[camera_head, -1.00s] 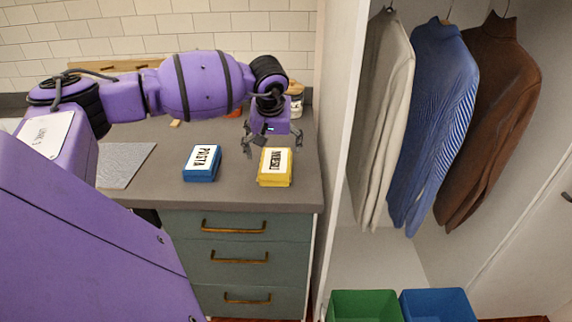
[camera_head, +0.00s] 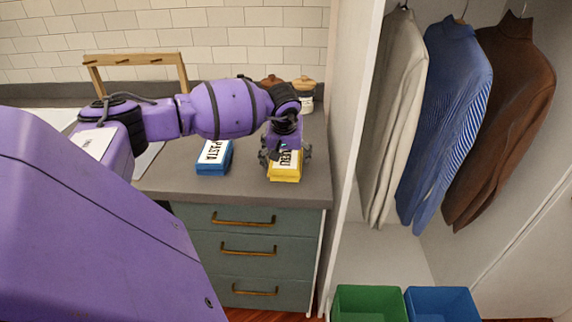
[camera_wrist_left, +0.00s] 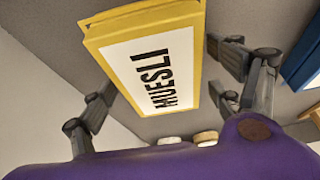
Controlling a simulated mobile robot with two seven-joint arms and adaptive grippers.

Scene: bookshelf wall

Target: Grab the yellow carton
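The yellow carton (camera_head: 285,173) with a white MUESLI label lies on the grey countertop near its right end. In the left wrist view the carton (camera_wrist_left: 152,67) fills the upper middle, between the two fingers. My left gripper (camera_head: 286,156) is at the carton's far part, with a finger on each side. In the left wrist view the fingers of this gripper (camera_wrist_left: 165,92) are spread, with a gap visible beside the carton, so it looks open. Part of the carton is hidden behind the gripper in the head view. My right gripper is not in view.
A blue PASTA carton (camera_head: 214,158) lies to the left of the yellow one. Jars (camera_head: 304,92) stand behind the gripper. A white panel (camera_head: 349,150) rises just right of the counter. Green (camera_head: 368,303) and blue (camera_head: 441,304) bins stand below hanging clothes.

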